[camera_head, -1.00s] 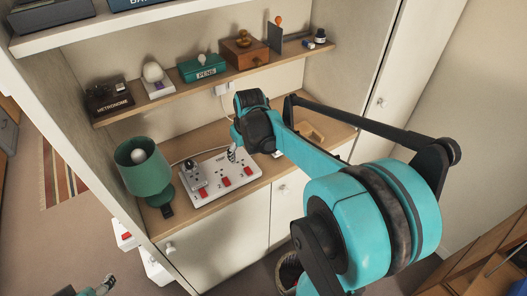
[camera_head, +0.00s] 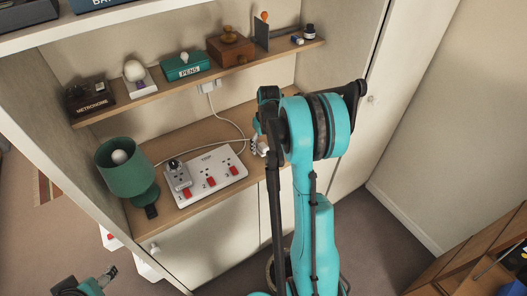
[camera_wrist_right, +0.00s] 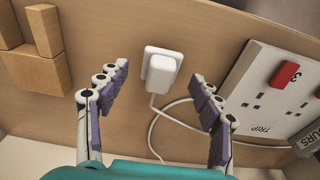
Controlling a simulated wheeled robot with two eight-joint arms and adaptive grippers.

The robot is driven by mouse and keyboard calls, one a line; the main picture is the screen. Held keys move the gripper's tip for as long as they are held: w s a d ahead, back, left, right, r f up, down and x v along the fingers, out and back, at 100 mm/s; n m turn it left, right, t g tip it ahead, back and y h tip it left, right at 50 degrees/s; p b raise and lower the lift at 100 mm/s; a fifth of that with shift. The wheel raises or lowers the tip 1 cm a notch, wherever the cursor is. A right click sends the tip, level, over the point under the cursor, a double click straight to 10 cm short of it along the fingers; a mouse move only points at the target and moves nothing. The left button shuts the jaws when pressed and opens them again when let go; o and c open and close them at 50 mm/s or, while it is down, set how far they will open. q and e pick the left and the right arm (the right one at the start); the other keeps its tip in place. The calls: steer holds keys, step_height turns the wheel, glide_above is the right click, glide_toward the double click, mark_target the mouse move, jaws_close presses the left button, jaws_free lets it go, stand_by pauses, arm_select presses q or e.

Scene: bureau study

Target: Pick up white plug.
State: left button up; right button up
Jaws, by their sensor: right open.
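The white plug (camera_wrist_right: 161,73) lies on the wooden desk top in the right wrist view, with a white cord running from it. My right gripper (camera_wrist_right: 160,80) is open and empty. Its purple-padded fingers stand to either side of the plug, apart from it. In the head view my right gripper (camera_head: 260,148) is over the desk, right of the power strip. I cannot clearly make out the plug there, as the gripper and arm cover that spot. My left gripper (camera_head: 108,275) is at the lower left, too small to read.
A white power strip (camera_head: 207,178) with red switches lies close by; it also shows in the right wrist view (camera_wrist_right: 265,92). A wooden block piece (camera_wrist_right: 35,50) is left of the plug. A green lamp (camera_head: 127,170) stands at the desk's left. A shelf (camera_head: 165,88) hangs above.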

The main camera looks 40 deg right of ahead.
steer(key=shift+w+f, duration=0.15)
steer(key=shift+f, duration=0.5)
steer(key=shift+r, duration=0.1)
steer(key=c, duration=1.3)
